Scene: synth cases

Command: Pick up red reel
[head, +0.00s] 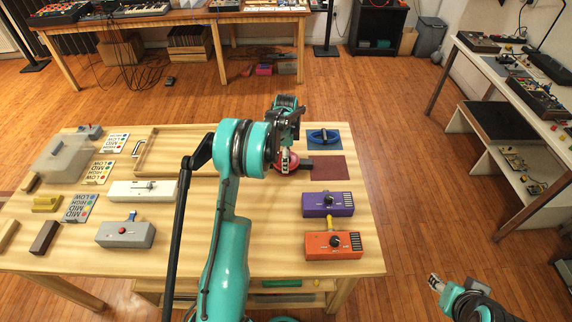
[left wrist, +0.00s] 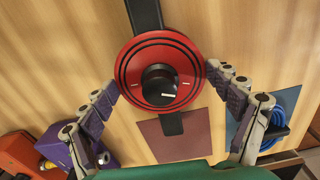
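The red reel (left wrist: 160,72) is a round disc with black rings and a black hub, seen from above in the left wrist view. In the head view it is partly hidden below my left gripper, showing as a red patch (head: 284,164) on the table. My left gripper (left wrist: 161,80) is over it, its fingers spread on opposite sides of the rim. The fingertips are very close to the rim; I cannot tell if they touch. My right gripper (head: 434,283) is off the table at the lower right, too small to tell whether open.
A maroon mat (head: 330,167) lies beside the reel, with a blue coil (head: 323,136) on a blue mat behind it. Purple (head: 316,204) and orange (head: 320,246) boxes stand nearer. A black strip (left wrist: 145,14) runs under the reel. A wooden tray (head: 148,155) lies left.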

